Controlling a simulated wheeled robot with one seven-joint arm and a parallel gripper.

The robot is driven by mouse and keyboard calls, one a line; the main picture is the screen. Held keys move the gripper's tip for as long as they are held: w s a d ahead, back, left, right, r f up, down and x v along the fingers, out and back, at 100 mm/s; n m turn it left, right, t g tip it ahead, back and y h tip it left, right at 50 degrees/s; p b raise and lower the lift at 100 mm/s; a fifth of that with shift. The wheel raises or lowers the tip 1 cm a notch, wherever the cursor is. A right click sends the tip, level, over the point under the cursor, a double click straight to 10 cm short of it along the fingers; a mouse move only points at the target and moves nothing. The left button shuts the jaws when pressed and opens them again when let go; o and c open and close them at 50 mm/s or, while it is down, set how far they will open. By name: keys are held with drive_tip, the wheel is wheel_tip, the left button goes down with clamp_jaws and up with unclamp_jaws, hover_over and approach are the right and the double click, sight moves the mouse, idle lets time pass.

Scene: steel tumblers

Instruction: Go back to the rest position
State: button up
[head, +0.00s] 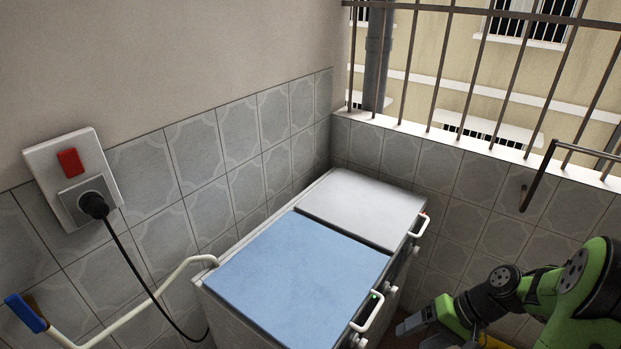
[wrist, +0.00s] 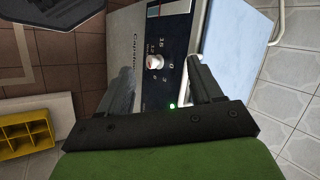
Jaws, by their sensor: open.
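My gripper (wrist: 160,82) is open in the wrist view, with its two dark fingers apart and nothing between them. In the head view my green and black arm is folded at the lower right, beside the machine's front. No steel tumblers show in either view.
The machine's blue lid (head: 295,278) and grey lid (head: 362,205) are closed and bare, with white handles (head: 368,312) at the front. A plugged cord (head: 130,240) and a white pipe (head: 150,295) run at left. A yellow compartmented crate (wrist: 25,135) lies on brown floor tiles.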

drive_tip(key=s+a+r+n+t+h+p, duration=0.1)
drive_tip(key=s+a+r+h+p, duration=0.1)
drive_tip(key=s+r, duration=0.3)
drive_tip(key=s+a+r+n+t+h+p, duration=0.1)
drive_tip(key=s+r, duration=0.4)
drive_tip(key=r, duration=0.6)
drive_tip(key=s+a+r+t+h+p, duration=0.3)
drive_tip(key=s+a+r+h, duration=0.1)
drive_tip(key=r, duration=0.4)
drive_tip(key=shift+s+a+n, duration=0.15)
drive_tip(key=shift+s+n, duration=0.25)
drive_tip(key=shift+s, duration=0.05)
drive_tip(key=shift+r, duration=0.1)
